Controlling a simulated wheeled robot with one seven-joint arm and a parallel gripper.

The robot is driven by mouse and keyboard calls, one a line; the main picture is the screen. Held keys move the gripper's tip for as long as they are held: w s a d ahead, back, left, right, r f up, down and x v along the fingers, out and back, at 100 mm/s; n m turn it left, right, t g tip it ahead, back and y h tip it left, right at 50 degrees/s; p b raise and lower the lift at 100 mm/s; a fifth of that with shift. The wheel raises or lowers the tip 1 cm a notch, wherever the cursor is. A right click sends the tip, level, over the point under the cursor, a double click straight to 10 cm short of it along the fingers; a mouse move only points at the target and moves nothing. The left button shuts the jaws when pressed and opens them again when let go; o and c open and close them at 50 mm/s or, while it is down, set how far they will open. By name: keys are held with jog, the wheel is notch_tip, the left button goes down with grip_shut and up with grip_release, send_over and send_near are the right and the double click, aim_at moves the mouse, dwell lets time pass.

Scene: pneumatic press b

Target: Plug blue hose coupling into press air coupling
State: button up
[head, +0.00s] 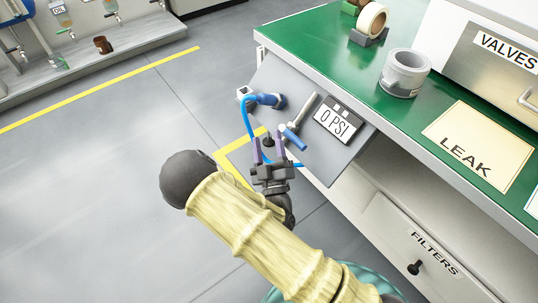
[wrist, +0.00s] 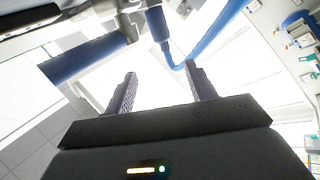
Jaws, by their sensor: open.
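My gripper (head: 268,140) is open, with its two purple fingers apart in front of the sloped grey panel. In the wrist view, my gripper (wrist: 160,70) shows nothing held. The blue hose coupling (head: 271,101) is a dark blue cylinder at the upper part of the panel, above my fingertips. A lighter blue hose (head: 248,122) curves from its left end down past my gripper. In the wrist view, a blue cylinder (wrist: 157,22) joined to the hose (wrist: 212,37) lies beyond the fingertips. I cannot clearly tell which fitting is the press air coupling.
A grey lever with a blue handle (head: 294,137) stands right of my fingers, close to them. The green bench (head: 325,45) with tape rolls is at right. Open floor lies left.

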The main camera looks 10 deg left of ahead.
jog(key=shift+v, duration=1.65)
